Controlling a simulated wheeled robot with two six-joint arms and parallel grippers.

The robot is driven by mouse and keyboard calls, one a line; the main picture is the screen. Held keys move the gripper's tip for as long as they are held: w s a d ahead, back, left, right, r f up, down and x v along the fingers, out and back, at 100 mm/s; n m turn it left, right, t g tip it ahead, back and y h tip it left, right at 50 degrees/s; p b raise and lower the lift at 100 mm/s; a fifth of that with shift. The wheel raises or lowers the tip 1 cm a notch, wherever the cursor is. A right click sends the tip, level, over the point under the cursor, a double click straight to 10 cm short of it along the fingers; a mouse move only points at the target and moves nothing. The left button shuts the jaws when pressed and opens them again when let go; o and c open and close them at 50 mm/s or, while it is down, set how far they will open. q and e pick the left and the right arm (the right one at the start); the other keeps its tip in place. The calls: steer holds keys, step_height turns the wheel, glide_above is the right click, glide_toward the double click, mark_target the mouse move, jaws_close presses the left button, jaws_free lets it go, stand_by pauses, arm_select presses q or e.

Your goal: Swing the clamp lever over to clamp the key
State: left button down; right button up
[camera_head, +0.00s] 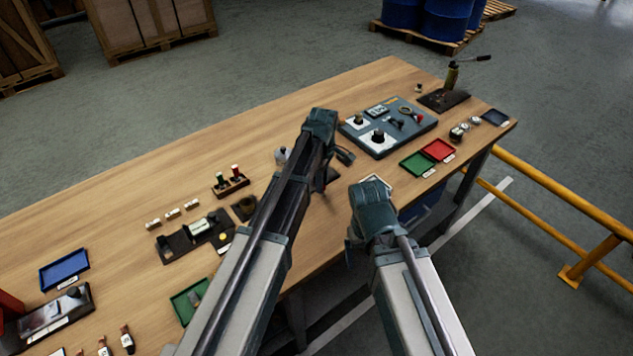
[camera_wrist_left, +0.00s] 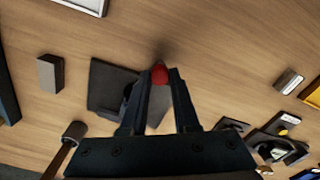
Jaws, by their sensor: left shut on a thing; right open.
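In the left wrist view a red knob (camera_wrist_left: 160,74), which looks like the end of the clamp lever, sits between the fingertips of my left gripper (camera_wrist_left: 159,82). The gripper is shut on it. A dark square plate (camera_wrist_left: 104,84) with a dark part on it lies behind the fingers. The rest of the lever and the key cannot be made out. In the head view my left gripper (camera_head: 338,155) is low over the middle of the table, and its arm hides what is beneath. My right gripper (camera_head: 372,207) is open and apart, at the table's front edge.
A grey control panel (camera_head: 385,141) stands to the right on the wooden table (camera_head: 130,222), with green (camera_head: 417,164) and red (camera_head: 438,150) trays in front. A small rack (camera_head: 230,187) and dark fixture (camera_head: 180,246) lie left of my left arm. A yellow rail (camera_head: 555,197) stands right.

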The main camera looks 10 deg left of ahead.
arm_select(q)
steer(key=shift+w+d+n, duration=0.25)
steer(key=shift+d+n, duration=0.2)
steer(key=shift+n, duration=0.4)
steer(key=shift+w+d+n, duration=0.25)
steer(key=shift+d+n, duration=0.15)
steer(key=shift+n, duration=0.45)
steer(key=c, duration=0.7)
jaws_free()
steer(key=shift+o, duration=0.2)
step_height(320, 180, up, 14)
steer(key=p, duration=1.4)
steer(key=shift+s+f, duration=0.1)
steer(key=shift+f, duration=0.05)
